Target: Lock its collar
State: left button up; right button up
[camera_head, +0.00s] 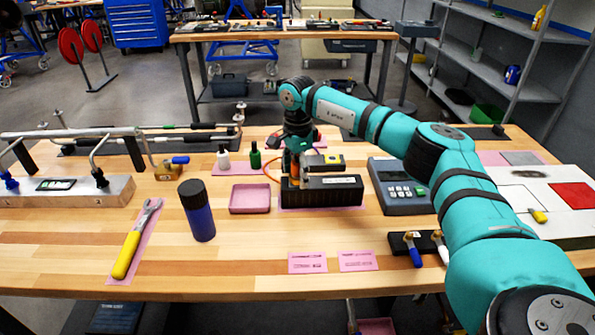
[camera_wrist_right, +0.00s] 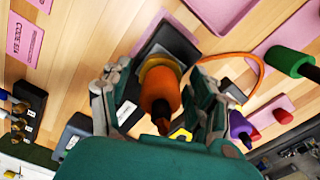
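An orange plug (camera_wrist_right: 160,92) with a yellow-gold collar ring (camera_wrist_right: 152,62) at its base stands on a black block (camera_wrist_right: 178,42) in the right wrist view. In the head view the black block (camera_head: 335,193) sits mid-table, and the orange plug (camera_head: 293,168) is partly hidden under my wrist. My right gripper (camera_wrist_right: 155,80) is open, one finger on each side of the plug, with gaps visible. In the head view the right gripper (camera_head: 298,152) is over the block's left end. The collar's lock marks cannot be made out. My left gripper is not in view.
An orange cable (camera_head: 268,167) loops left of the block. A pink tray (camera_head: 250,199), dark blue bottle (camera_head: 197,211) and yellow-handled wrench (camera_head: 132,242) are to the left. A grey keypad device (camera_head: 402,190) stands close right. The table front is mostly clear.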

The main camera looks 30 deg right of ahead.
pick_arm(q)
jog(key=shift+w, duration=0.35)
pick_arm(e)
jog(key=c, duration=0.9)
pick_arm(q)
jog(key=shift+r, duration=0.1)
pick_arm(e)
jog(key=shift+c, duration=0.2)
jog(key=m+p, duration=0.1)
jog(key=m, duration=0.7)
jog(key=shift+p, duration=0.35)
jog(key=m, duration=0.4)
jog(key=shift+w+m+p, duration=0.1)
jog(key=shift+m+p, duration=0.3)
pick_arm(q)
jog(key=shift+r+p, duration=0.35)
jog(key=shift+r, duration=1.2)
pick_arm(e)
jog(key=shift+m, duration=2.3)
jog(key=o, duration=1.2)
